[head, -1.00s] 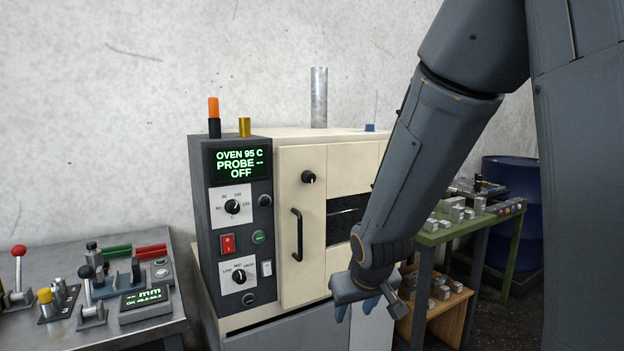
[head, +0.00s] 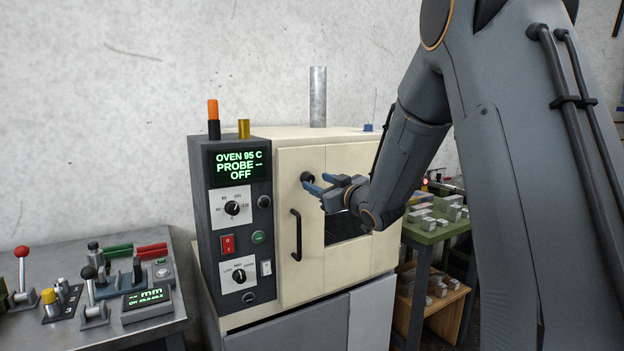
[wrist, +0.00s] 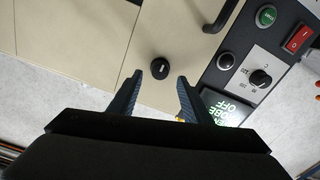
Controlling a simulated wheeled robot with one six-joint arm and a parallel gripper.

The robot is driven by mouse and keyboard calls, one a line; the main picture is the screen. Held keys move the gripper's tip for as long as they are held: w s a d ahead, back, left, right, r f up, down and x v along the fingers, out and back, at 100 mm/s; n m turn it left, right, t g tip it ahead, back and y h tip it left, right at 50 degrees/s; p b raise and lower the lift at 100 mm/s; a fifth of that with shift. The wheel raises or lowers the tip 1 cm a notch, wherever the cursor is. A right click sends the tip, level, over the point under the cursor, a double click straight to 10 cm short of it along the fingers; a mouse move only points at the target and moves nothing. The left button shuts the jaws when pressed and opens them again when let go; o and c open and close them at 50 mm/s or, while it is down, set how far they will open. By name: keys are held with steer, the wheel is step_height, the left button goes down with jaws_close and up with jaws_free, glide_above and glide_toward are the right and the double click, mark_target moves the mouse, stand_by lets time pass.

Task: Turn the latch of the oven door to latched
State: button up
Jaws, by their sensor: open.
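The oven (head: 340,155) is a cream box with a dark control panel at its left. Its door (head: 288,260) looks shut and has a black bar handle (head: 296,235). The latch is a round black knob (head: 306,177) near the door's top left; it also shows in the wrist view (wrist: 160,68) with a small pale mark. My gripper (head: 314,185) is open, its blue fingers pointing at the knob and partly covering it. In the wrist view, the knob lies between and just beyond the two fingertips (wrist: 159,76), apart from both.
The control panel (head: 207,188) carries dials, buttons and a lit display. A metal bench (head: 40,325) with levers stands at the left, a green table (head: 430,233) with metal blocks at the right. A steel pipe (head: 318,97) rises behind the oven top.

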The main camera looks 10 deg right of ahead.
mark_target(310, 179)
steer(key=shift+p+x, duration=0.45)
steer(key=shift+x, duration=1.85)
steer(key=c, duration=1)
